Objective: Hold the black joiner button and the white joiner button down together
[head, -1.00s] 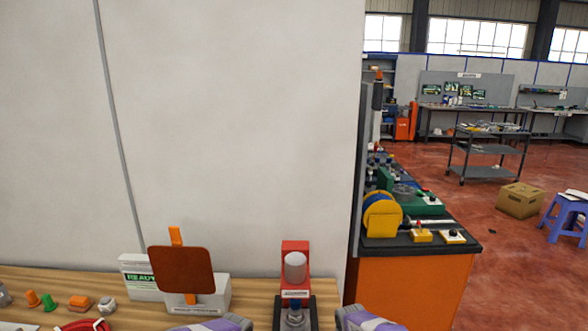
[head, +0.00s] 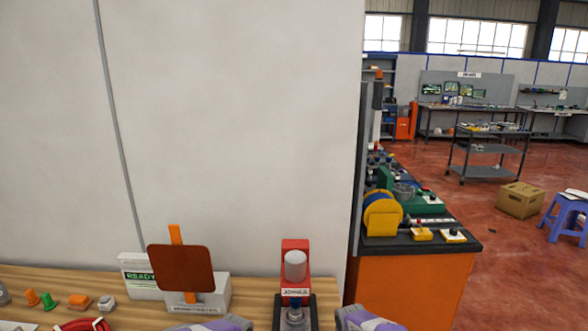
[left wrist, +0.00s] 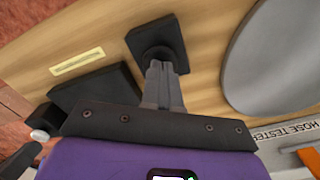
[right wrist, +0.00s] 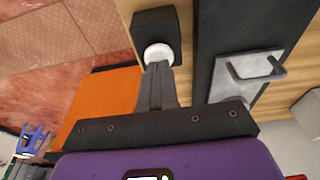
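The red and grey joiner (head: 294,250) stands at the bench's back edge in the head view. In the left wrist view, the black joiner button sits on a black box (left wrist: 168,32). My left gripper (left wrist: 158,66) is shut and empty, with its tips over the button, hiding much of it. In the right wrist view, the white joiner button (right wrist: 158,53) sits on another black box (right wrist: 152,24). My right gripper (right wrist: 157,68) is shut and empty, with its tips at the button's near edge. I cannot tell whether either button is pressed down. Both buttons are out of the head view.
A hose tester (head: 207,297) with a brown paddle (head: 181,269) stands left of the joiner. A metal bracket (right wrist: 245,70) is right of the white button.

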